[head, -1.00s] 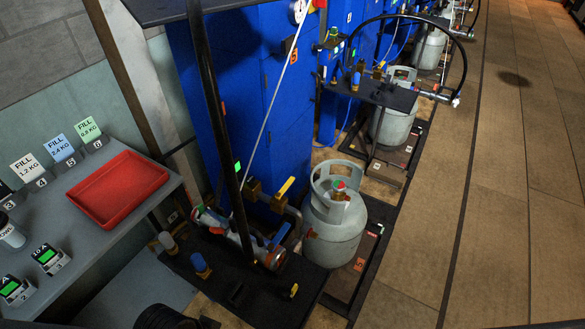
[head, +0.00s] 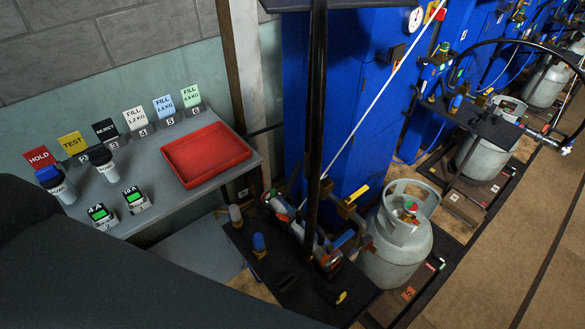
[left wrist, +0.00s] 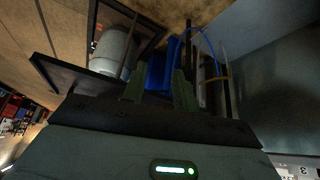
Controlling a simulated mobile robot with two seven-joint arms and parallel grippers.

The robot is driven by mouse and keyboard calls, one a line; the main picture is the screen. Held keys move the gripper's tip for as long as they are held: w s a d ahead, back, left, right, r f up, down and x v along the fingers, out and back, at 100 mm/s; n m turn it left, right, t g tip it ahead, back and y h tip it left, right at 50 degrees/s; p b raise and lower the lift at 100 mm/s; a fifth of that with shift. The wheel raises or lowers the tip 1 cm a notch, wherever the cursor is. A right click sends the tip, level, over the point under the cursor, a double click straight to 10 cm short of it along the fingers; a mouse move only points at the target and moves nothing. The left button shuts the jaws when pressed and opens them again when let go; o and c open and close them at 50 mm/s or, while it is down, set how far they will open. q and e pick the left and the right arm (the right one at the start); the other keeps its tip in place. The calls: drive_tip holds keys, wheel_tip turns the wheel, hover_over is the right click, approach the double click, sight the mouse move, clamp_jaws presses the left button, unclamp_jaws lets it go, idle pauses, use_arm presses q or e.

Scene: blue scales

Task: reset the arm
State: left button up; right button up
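My left gripper (left wrist: 159,84) shows in the left wrist view. Its two greenish fingers stand apart with nothing visible between them, and blue and dark shapes lie beyond. A grey gas cylinder shows past the fingers in the left wrist view (left wrist: 112,50). In the head view a large dark shape, likely my arm, fills the lower left; no gripper shows there. My right gripper is in neither view.
A grey bench (head: 190,203) holds a red tray (head: 205,153), several label cards and small devices. A blue cabinet (head: 355,110), black post (head: 316,100) and grey cylinder (head: 398,245) stand right of it. Tan floor (head: 530,250) lies open at far right.

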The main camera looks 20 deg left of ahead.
use_arm(q)
drive_tip(key=shift+w+d+f+t+h, duration=0.15)
drive_tip(key=shift+w+d+f+t, duration=0.1)
drive_tip(key=shift+f+t, duration=0.35)
drive_tip(key=shift+w+d+f+t+h, duration=0.1)
drive_tip(key=shift+w+f+t, duration=0.1)
drive_tip(key=shift+f+t, duration=0.4)
drive_tip(key=shift+w+d+f+t+h, duration=0.15)
drive_tip(key=shift+w+d+f+t, duration=0.1)
drive_tip(key=shift+f+t, duration=0.35)
